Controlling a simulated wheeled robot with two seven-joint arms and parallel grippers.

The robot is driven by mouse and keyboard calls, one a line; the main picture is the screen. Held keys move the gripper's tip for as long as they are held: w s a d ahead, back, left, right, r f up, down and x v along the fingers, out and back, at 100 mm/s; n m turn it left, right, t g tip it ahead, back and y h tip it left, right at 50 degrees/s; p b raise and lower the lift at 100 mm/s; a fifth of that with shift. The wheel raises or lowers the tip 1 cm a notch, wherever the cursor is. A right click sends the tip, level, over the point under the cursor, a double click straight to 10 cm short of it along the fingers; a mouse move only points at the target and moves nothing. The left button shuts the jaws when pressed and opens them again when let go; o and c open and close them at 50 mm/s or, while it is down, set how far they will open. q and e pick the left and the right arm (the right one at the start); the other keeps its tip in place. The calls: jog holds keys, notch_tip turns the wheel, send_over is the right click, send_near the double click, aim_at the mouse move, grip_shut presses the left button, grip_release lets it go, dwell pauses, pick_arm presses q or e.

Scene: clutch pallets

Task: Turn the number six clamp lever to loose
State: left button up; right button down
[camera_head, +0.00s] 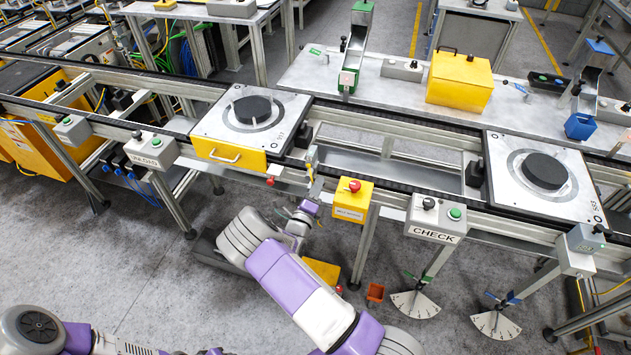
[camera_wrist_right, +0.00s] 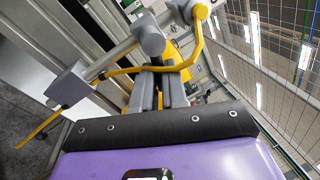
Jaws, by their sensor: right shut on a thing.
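My right gripper (camera_head: 313,187) is at the front edge of the conveyor, just left of the yellow box with the red button. It is shut on a small upright lever-like part (camera_head: 312,163) with yellow on it; I take this to be the clamp lever, but its number is not readable. In the right wrist view the gripper's two grey fingers (camera_wrist_right: 159,88) are close together, with yellow showing around them. They hide most of what they hold, so the lever's setting cannot be told. My left arm shows at the bottom left; its gripper is out of view.
A pallet with a black disc (camera_head: 253,109) is just left of the gripper, another (camera_head: 544,170) farther right. The yellow button box (camera_head: 352,201) and the CHECK box (camera_head: 437,217) hang on the front rail. Grey blocks with a yellow cable (camera_wrist_right: 201,60) are close to the fingers.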

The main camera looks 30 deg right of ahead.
jog(key=shift+s+d+r+n+p, duration=0.1)
jog(key=shift+r+n+p, duration=0.2)
jog(key=shift+n+p, duration=0.65)
jog(key=shift+n+t+y, duration=0.3)
jog(key=shift+n, duration=0.15)
jog(key=c, duration=1.2)
grip_release()
jog(key=v, duration=0.7)
jog(key=shift+s+a+f, duration=0.1)
jog(key=shift+s+a, duration=0.05)
jog(key=shift+a, duration=0.1)
